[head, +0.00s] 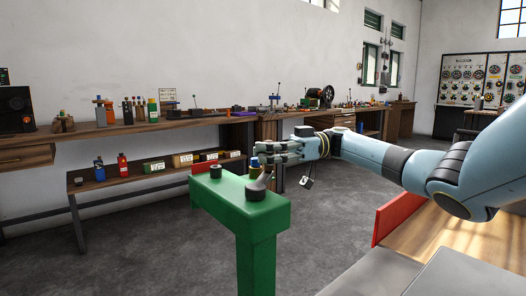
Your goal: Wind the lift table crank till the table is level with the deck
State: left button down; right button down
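A green stand (245,215) rises in the middle of the head view. A dark grey crank (257,190) sits on its top, its arm slanting up towards my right gripper. My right gripper (268,153) reaches in from the right, with its fingers at the upper end of the crank. The fingers overlap there, so I cannot tell whether they are closed around the handle. A wooden surface with a red edge (397,216) lies at the lower right, beside a grey surface (375,274). I cannot tell which is the lift table and which the deck. My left gripper is not in view.
A small dark knob (215,171) stands on the far end of the green stand. A long wooden bench (190,124) with tools runs along the wall, with a lower shelf (140,178) of bottles and boxes. A dial panel (466,80) stands far right. The floor left of the stand is clear.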

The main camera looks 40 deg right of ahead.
jog(key=shift+w+d+r, duration=0.25)
jog(key=shift+d+r, duration=0.05)
jog(key=c, duration=1.6)
grip_release()
jog(key=shift+w+d+f, duration=0.1)
jog(key=shift+d+f, duration=0.05)
jog(key=shift+d, duration=0.05)
jog(key=o, duration=0.5)
jog(key=shift+f, duration=0.2)
jog(key=shift+a, duration=0.1)
jog(key=v, duration=1.2)
jog(key=shift+c, duration=0.4)
